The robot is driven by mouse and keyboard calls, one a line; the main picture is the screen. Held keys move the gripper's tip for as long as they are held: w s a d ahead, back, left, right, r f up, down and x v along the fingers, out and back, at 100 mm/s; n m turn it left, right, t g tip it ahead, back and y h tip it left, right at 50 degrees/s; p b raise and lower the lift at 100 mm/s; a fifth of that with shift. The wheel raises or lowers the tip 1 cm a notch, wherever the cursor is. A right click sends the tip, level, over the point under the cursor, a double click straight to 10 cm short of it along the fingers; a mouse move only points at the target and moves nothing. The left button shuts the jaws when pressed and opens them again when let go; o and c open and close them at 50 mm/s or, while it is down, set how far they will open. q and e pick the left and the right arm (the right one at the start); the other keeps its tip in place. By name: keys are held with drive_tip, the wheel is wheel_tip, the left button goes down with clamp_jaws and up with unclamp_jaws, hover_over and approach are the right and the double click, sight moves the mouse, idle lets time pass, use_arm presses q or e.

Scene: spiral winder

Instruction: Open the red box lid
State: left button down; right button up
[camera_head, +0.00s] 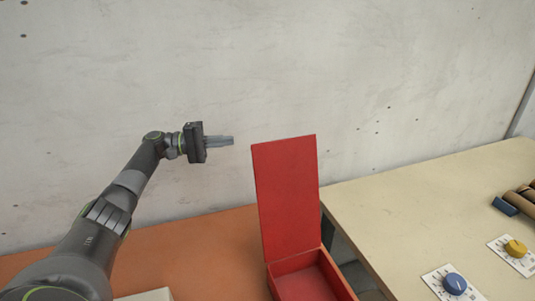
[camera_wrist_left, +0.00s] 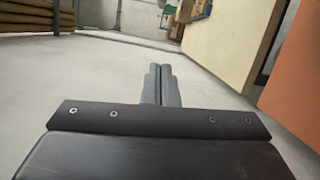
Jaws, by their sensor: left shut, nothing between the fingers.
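The red box (camera_head: 308,278) stands on the orange table near the bottom middle of the head view. Its red lid (camera_head: 287,196) is raised nearly upright at the back of the box, and part of the red inside shows. The near part of the box is cut off by the picture edge. My left gripper (camera_head: 232,141) is to the left of the lid's top edge, apart from it, pointing right. Its fingers are shut and empty; they also show together in the left wrist view (camera_wrist_left: 162,80). My right gripper is not in view.
The orange table (camera_head: 190,248) is mostly bare left of the box. A beige table (camera_head: 425,200) stands to the right across a gap, with a blue knob (camera_head: 455,283), a yellow knob (camera_head: 515,248) and brown rolls. A pale wall is behind.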

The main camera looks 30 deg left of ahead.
sight(265, 144)
use_arm(q)
drive_tip(key=w+d+p, duration=0.1)
drive_tip(key=d+p, duration=0.1)
drive_tip(key=d, duration=0.2)
drive_tip(key=w+d+p, duration=0.1)
drive_tip(key=d+p, duration=0.2)
drive_tip(key=w+d+r+p, duration=0.1)
drive_tip(key=d+p, duration=0.2)
drive_tip(key=d, duration=0.1)
drive_tip(key=shift+d, duration=0.35)
drive_tip(key=shift+s, duration=0.1)
